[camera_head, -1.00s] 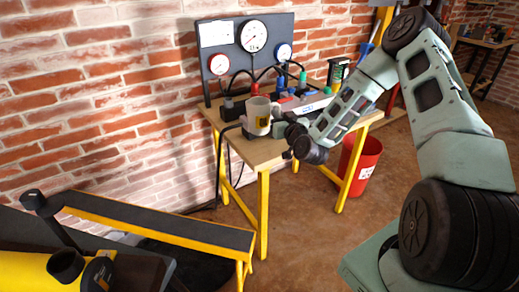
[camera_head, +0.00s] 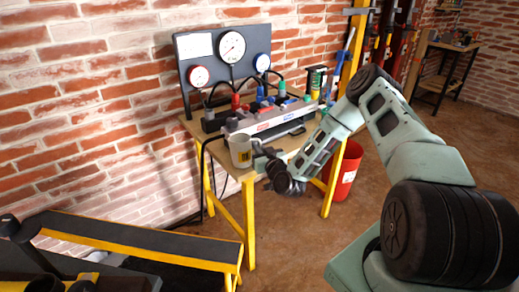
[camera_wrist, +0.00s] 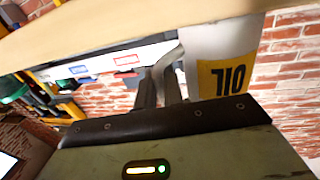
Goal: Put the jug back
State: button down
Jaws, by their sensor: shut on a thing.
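The jug (camera_head: 240,151) is white-grey with a yellow label and stands upright at the front left end of the wooden workbench (camera_head: 232,168). In the wrist view the jug (camera_wrist: 203,45) shows its label upside down, reading "OIL". My gripper (camera_head: 259,155) is on the right side of the jug. In the wrist view my gripper (camera_wrist: 163,85) is shut on the curved handle. The jug's lower end appears to meet or come close to the bench top; I cannot tell whether it touches.
A manifold block (camera_head: 268,119) with coloured fittings and hoses sits behind the jug, below a gauge board (camera_head: 228,58). A red bin (camera_head: 346,170) stands right of the bench. A black-topped yellow-framed stand (camera_head: 130,240) is at lower left. Open floor (camera_head: 300,240) lies in front.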

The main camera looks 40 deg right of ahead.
jog(key=shift+f, duration=0.1)
jog(key=c, duration=1.5)
grip_release()
